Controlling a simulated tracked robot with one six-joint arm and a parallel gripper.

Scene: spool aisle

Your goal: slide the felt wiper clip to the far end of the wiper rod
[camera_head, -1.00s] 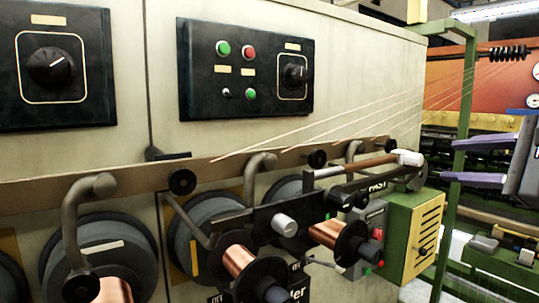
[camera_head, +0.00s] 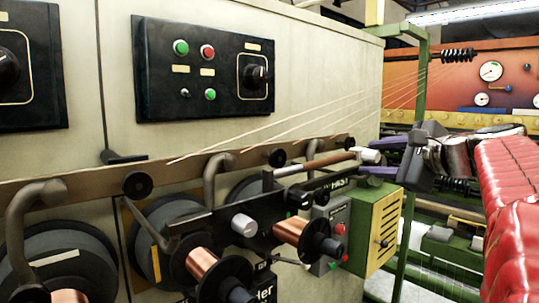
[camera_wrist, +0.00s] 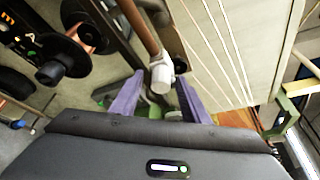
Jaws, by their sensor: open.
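The felt wiper clip (camera_head: 369,155) appears to be the whitish block at the right end of the wiper rod (camera_head: 325,160), which is brown along this part. In the wrist view the clip (camera_wrist: 162,75) sits at the near end of the brown rod (camera_wrist: 138,24). My gripper (camera_head: 372,157) is open, its purple fingers just right of the clip, one above and one below in the head view. In the wrist view the clip lies between the fingertips of my gripper (camera_wrist: 160,76). I see no contact, and the exact depth is unclear.
A black bracket and copper spools (camera_head: 292,231) sit below the rod. A yellow-green box (camera_head: 372,232) stands below the gripper. The machine's cream wall (camera_head: 320,90) is behind, with thin wires (camera_head: 300,122) slanting across it. A green post (camera_head: 414,90) rises at right.

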